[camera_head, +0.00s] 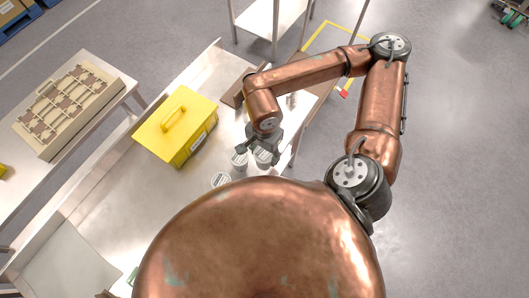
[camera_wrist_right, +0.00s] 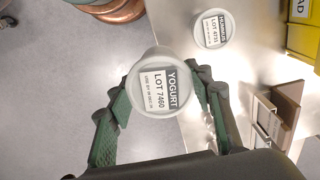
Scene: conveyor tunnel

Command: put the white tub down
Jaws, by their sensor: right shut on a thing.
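My right gripper (camera_head: 263,147) reaches down at the right-hand side of the table. In the right wrist view its green-padded fingers (camera_wrist_right: 161,100) are shut on a white yogurt tub (camera_wrist_right: 158,92), whose lid label reads LOT 7460. The held tub appears upright, with the table's edge and the floor behind it; I cannot tell its height above the table. Other white tubs stand close by in the head view, one at the front (camera_head: 221,180). In the right wrist view another labelled tub (camera_wrist_right: 212,28) stands on the table. My left gripper is not in view.
A yellow lidded box (camera_head: 178,126) stands left of the tubs. A brown holder (camera_wrist_right: 273,118) is on the table near the right gripper. A beige tray (camera_head: 68,108) lies on the left table. Bare table (camera_head: 115,190) shows in front of the yellow box.

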